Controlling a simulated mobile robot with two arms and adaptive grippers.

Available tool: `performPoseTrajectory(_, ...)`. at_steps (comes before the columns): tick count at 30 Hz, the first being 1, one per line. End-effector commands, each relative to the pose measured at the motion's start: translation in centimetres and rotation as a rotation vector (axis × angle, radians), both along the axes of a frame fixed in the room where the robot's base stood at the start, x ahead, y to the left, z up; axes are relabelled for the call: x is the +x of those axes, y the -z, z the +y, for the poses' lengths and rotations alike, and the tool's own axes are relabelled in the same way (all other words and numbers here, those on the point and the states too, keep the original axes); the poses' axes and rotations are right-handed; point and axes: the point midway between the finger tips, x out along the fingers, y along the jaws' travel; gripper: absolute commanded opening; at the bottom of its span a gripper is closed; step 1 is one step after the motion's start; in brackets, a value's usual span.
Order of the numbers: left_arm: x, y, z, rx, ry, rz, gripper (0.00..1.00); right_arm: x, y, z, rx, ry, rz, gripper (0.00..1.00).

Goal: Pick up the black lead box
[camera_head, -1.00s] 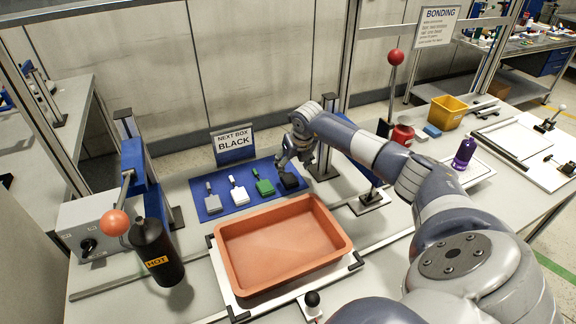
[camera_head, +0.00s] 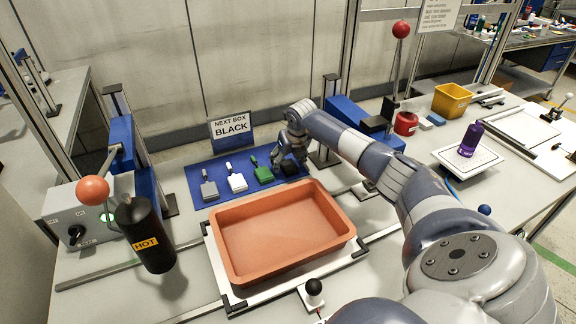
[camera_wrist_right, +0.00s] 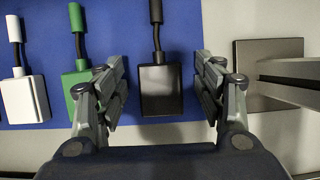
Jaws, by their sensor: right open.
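The black lead box (camera_head: 290,169) lies at the right end of the blue mat (camera_head: 203,197), partly hidden by my right gripper in the head view. In the right wrist view the black box (camera_wrist_right: 160,92) with its upright black lead sits between the two fingers. My right gripper (camera_wrist_right: 162,95) is open, with a gap on each side of the box. In the head view the right gripper (camera_head: 285,155) is over the box. A sign (camera_head: 230,127) behind the mat reads "NEXT BOX BLACK". My left gripper is not in view.
Green (camera_head: 264,174), white (camera_head: 237,182) and grey (camera_head: 209,190) boxes lie left of the black one. An orange tray (camera_head: 281,235) is in front. A post base (camera_wrist_right: 265,75) stands close to the right finger. A black "HOT" bottle (camera_head: 148,237) stands at left.

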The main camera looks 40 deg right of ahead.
Motion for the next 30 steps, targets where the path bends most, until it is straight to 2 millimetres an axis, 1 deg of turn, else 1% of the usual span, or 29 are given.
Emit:
performPoseTrajectory(4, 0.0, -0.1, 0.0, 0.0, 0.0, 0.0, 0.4, 0.0, -0.1, 0.0, 0.0, 0.0, 0.0, 0.63)
performPoseTrajectory(5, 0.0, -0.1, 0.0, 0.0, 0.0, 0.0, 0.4, 0.0, -0.1, 0.0, 0.0, 0.0, 0.0, 0.57)
performPoseTrajectory(6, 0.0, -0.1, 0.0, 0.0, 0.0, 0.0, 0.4, 0.0, -0.1, 0.0, 0.0, 0.0, 0.0, 0.47)
performPoseTrajectory(8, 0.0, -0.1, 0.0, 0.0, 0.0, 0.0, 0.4, 0.0, -0.1, 0.0, 0.0, 0.0, 0.0, 0.34)
performPoseTrajectory(9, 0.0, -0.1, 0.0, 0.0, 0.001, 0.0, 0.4, 0.0, -0.1, 0.0, 0.0, 0.0, 0.0, 0.25)
performPoseTrajectory(10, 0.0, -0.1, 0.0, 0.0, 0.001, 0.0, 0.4, 0.0, -0.1, 0.0, 0.0, 0.0, 0.0, 0.18)
performPoseTrajectory(11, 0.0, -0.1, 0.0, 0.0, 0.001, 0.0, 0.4, 0.0, -0.1, 0.0, 0.0, 0.0, 0.0, 0.15)
performPoseTrajectory(19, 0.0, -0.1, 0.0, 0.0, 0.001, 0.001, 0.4, 0.0, -0.1, 0.0, 0.0, 0.0, 0.0, 0.15)
performPoseTrajectory(23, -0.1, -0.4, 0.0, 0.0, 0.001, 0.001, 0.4, 0.0, -0.5, 0.0, 0.0, 0.0, -0.001, 0.15)
performPoseTrajectory(26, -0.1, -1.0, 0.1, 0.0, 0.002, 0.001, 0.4, 0.0, -1.4, 0.0, -0.001, 0.0, -0.002, 0.15)
performPoseTrajectory(30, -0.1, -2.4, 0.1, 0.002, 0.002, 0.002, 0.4, 0.0, -3.3, 0.0, -0.002, -0.001, -0.001, 0.15)
